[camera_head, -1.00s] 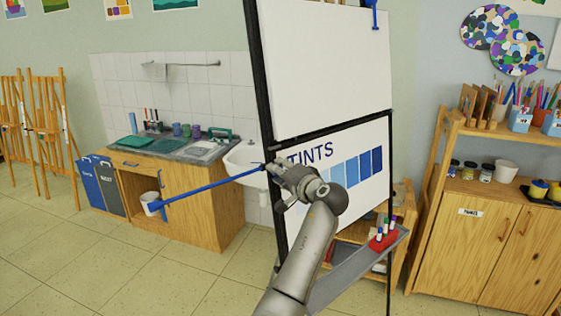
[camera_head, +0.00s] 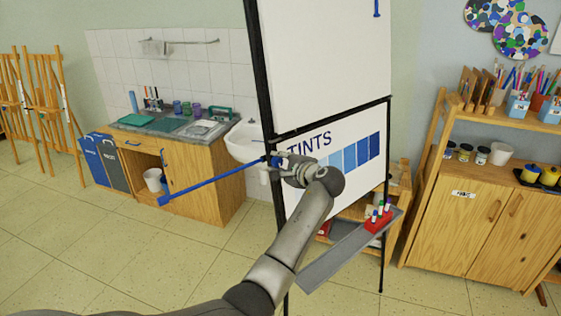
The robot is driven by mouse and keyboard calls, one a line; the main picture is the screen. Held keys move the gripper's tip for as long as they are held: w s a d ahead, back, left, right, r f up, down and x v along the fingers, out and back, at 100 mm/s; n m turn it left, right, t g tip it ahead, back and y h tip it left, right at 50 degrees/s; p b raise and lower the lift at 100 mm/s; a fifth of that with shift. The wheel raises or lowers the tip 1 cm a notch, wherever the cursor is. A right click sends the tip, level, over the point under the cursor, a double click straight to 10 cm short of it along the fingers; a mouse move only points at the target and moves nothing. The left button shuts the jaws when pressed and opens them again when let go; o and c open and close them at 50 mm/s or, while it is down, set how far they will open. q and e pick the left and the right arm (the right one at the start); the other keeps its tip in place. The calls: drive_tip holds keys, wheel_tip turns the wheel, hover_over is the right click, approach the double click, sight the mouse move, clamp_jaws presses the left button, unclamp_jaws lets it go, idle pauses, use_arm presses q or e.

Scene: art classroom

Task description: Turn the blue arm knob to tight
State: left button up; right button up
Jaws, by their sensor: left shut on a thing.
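The easel's blue arm (camera_head: 215,180) sticks out to the left from the black frame, slanting down to a blue end piece. The blue arm knob (camera_head: 275,161) sits at the arm's inner end, beside the black upright. My left gripper (camera_head: 279,164) is shut on the blue knob, in front of the lower board. Its fingers hide part of the knob, and I cannot read any tight mark or the knob's turn. My right gripper is not in view.
The easel board (camera_head: 325,50) rises above my gripper. A grey tray (camera_head: 335,262) with a red marker holder (camera_head: 378,222) juts out at the lower right. A white sink (camera_head: 243,142) and wooden cabinet (camera_head: 205,185) stand behind the blue arm. Floor is open at lower left.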

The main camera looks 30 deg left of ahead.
use_arm(q)
drive_tip(key=shift+m, duration=0.4)
drive_tip(key=o, duration=1)
drive_tip(key=shift+w+d, duration=0.1)
drive_tip(key=v, duration=1.2)
